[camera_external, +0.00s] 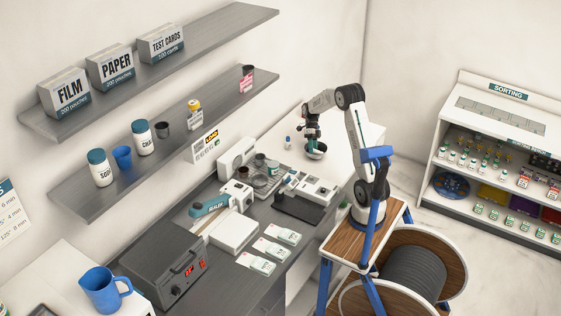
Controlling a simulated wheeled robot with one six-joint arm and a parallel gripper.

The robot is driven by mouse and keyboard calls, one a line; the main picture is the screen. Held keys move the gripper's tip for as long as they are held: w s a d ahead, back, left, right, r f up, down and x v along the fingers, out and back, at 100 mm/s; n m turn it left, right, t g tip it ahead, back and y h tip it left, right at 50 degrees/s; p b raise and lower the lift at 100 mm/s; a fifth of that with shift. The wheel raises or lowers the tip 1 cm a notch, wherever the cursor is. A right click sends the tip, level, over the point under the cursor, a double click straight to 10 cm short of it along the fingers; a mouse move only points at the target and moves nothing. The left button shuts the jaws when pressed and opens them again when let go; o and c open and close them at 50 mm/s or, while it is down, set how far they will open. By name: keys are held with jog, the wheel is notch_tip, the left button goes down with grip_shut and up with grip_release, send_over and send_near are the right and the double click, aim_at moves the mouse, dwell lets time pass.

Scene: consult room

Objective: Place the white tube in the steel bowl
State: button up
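The steel bowl (317,155) stands on the white counter towards the back, below the end of my arm. My gripper (312,146) points down at the bowl's left and upper side and overlaps it in the picture. Its fingers are too small and dark to show whether they are open or shut, or whether anything is between them. A small white item with a blue part (288,141) stands upright on the counter just left of my gripper. It may be the white tube, but I cannot tell at this size.
A dark counter (262,285) in front carries a sealer (209,206), a dark box device (165,267), jars on a tray and several packets. Shelves (160,155) hang on the left wall. A sorting station (495,125) stands at right. White counter right of the bowl looks clear.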

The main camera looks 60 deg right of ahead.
jog(key=shift+f, duration=0.1)
jog(key=shift+r, duration=3.55)
jog(key=n, duration=0.2)
jog(key=shift+w+d+f+n, duration=0.1)
jog(key=shift+f+n, duration=0.1)
jog(key=shift+n, duration=0.1)
jog(key=s+n, duration=0.1)
jog(key=n, duration=0.1)
jog(key=s+a+n, duration=0.1)
jog(key=n, duration=0.1)
jog(key=s+f+n+h, duration=0.1)
jog(key=n, duration=0.1)
jog(key=shift+a+n, duration=0.25)
jog(key=shift+n, duration=0.05)
jog(key=s+a+r+n+t+h, duration=0.1)
jog(key=s+a+r+n+t, duration=0.1)
jog(key=s+a+n, duration=0.4)
jog(key=s+a+r+n+t+h, duration=0.2)
jog(key=s+a+r+n, duration=0.2)
jog(key=s+a+n, duration=0.3)
jog(key=s+a+r+n+t+h, duration=0.2)
jog(key=s+a+n, duration=0.4)
jog(key=n, duration=0.6)
jog(key=shift+s+a+r, duration=0.2)
jog(key=shift+s+r, duration=0.15)
jog(key=shift+s, duration=0.15)
jog(key=shift+s+a+r, duration=0.2)
jog(key=shift+s+r, duration=0.1)
jog(key=shift+s, duration=0.15)
